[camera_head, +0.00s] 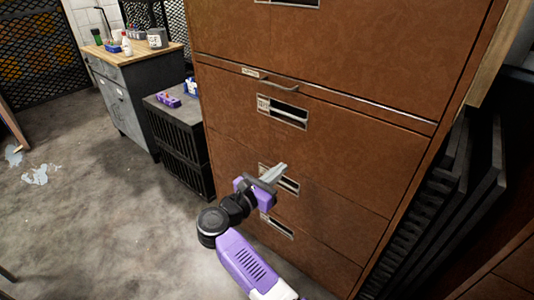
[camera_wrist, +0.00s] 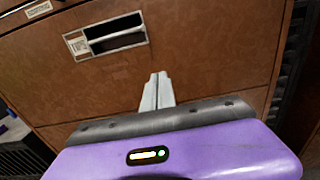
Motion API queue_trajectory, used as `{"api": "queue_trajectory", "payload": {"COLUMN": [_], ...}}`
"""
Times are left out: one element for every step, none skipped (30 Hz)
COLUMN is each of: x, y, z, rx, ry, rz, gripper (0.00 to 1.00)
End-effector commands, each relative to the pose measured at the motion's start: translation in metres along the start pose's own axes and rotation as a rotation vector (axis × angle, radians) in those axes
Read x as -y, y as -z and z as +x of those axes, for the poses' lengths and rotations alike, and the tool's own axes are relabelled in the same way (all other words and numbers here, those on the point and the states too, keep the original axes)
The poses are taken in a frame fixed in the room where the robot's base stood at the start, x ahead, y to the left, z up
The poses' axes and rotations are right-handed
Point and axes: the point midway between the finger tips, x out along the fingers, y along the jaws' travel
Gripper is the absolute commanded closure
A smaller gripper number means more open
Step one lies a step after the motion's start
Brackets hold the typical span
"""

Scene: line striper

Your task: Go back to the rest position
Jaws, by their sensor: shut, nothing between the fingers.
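My gripper (camera_head: 279,172) is shut and empty, in front of the brown filing cabinet (camera_head: 320,135). In the wrist view my gripper (camera_wrist: 158,80) has its two fingers together, pointing at the cabinet front (camera_wrist: 215,60). In that view the fingertips lie below a slotted drawer pull (camera_wrist: 117,35). In the head view the fingers overlap the third recessed pull (camera_head: 290,185). I cannot tell whether they touch the cabinet.
The tall cabinet stands close before my arm. Left of it are a low black cabinet (camera_head: 178,140) and a grey workbench (camera_head: 127,95) with bottles. Dark panels (camera_head: 450,200) lean at the right. The concrete floor (camera_head: 90,220) at left is mostly open, with pale scraps (camera_head: 38,175).

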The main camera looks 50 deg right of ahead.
Motion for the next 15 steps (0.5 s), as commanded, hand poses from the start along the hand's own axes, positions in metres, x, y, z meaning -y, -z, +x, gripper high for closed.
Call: {"api": "queue_trajectory", "payload": {"x": [0.000,0.000,0.000,0.000,0.000,0.000,0.000,0.000,0.000,-0.001,-0.003,-0.008,-0.011,-0.016,-0.022], "y": [0.000,0.000,0.000,0.000,0.000,0.000,0.000,0.000,0.000,0.000,-0.001,-0.003,-0.008,-0.015,-0.028], "z": [-0.002,-0.002,-0.002,-0.002,-0.002,-0.002,-0.002,-0.002,-0.002,-0.002,-0.002,-0.002,-0.002,-0.003,-0.004], "rx": [0.000,0.000,0.000,0.000,0.000,0.000,0.000,0.000,0.000,0.001,0.003,0.015,0.032,0.057,0.098], "ry": [-0.001,-0.001,-0.001,-0.001,0.000,-0.001,-0.001,-0.001,-0.001,-0.005,-0.013,-0.031,-0.046,-0.063,-0.085], "rz": [0.000,0.000,0.000,0.000,0.000,0.000,-0.001,-0.005,-0.015,-0.028,-0.046,-0.078,-0.106,-0.135,-0.171], "gripper": [1.00,1.00,1.00,1.00,1.00,1.00,1.00,1.00,1.00,1.00,1.00,1.00,1.00,1.00,1.00]}}
